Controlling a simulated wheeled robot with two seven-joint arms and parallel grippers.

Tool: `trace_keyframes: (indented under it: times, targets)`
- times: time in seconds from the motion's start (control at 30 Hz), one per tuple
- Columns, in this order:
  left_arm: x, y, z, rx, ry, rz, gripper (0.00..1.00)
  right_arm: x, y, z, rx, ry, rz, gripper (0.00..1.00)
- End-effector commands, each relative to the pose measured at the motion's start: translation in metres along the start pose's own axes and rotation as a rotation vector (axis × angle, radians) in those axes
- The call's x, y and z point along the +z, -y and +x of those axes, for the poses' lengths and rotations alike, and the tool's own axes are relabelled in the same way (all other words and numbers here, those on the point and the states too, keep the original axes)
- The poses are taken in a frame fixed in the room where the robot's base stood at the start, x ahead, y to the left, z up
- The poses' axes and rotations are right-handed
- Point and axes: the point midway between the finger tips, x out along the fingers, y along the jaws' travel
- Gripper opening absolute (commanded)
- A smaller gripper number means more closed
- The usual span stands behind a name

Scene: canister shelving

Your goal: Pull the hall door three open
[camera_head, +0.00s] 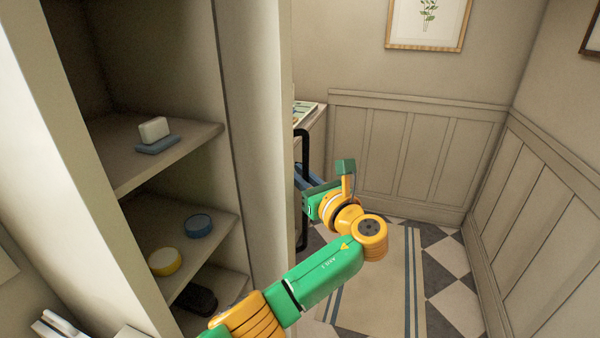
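A tall pale upright panel (260,150), seen nearly edge-on, stands just right of the open shelves. It may be the hall door, but I cannot tell for sure. A long black vertical bar handle (304,152) stands out on its right side. My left arm comes up from the bottom, left of centre, and bends back at the wrist. Its green and orange gripper (308,203) is at the handle's lower half. The fingertips are mostly hidden, so grip and contact cannot be told. My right gripper is not in view.
Open shelves (135,172) at left hold a white block (154,130) on a blue one (157,145), a blue tin (198,225), a yellow tin (165,262) and a dark item (196,299). A striped rug (385,293) lies on the checkered floor. Panelled walls close the back and right.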

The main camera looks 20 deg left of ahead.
Motion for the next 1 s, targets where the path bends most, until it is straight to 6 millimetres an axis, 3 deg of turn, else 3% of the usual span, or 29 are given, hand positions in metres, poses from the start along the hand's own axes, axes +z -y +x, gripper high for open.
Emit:
trace_keyframes:
  times: [0.43, 0.47, 0.57, 0.87, 1.0]
  targets:
    - [-0.001, 0.000, 0.001, 0.012, -0.003, 0.001, 0.00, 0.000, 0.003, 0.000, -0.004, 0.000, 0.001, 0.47]
    - [-0.001, -0.001, 0.001, 0.012, -0.003, 0.001, 0.20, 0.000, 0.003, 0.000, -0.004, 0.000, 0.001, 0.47]
    - [-0.001, 0.000, 0.001, 0.012, -0.003, 0.001, 0.47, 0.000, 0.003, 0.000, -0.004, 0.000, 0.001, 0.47]
    - [-0.001, 0.000, -0.001, 0.010, -0.001, 0.000, 0.47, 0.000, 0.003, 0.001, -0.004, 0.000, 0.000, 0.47]
    - [-0.005, 0.001, -0.026, 0.005, -0.003, -0.004, 0.47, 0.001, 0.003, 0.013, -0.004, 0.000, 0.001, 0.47]
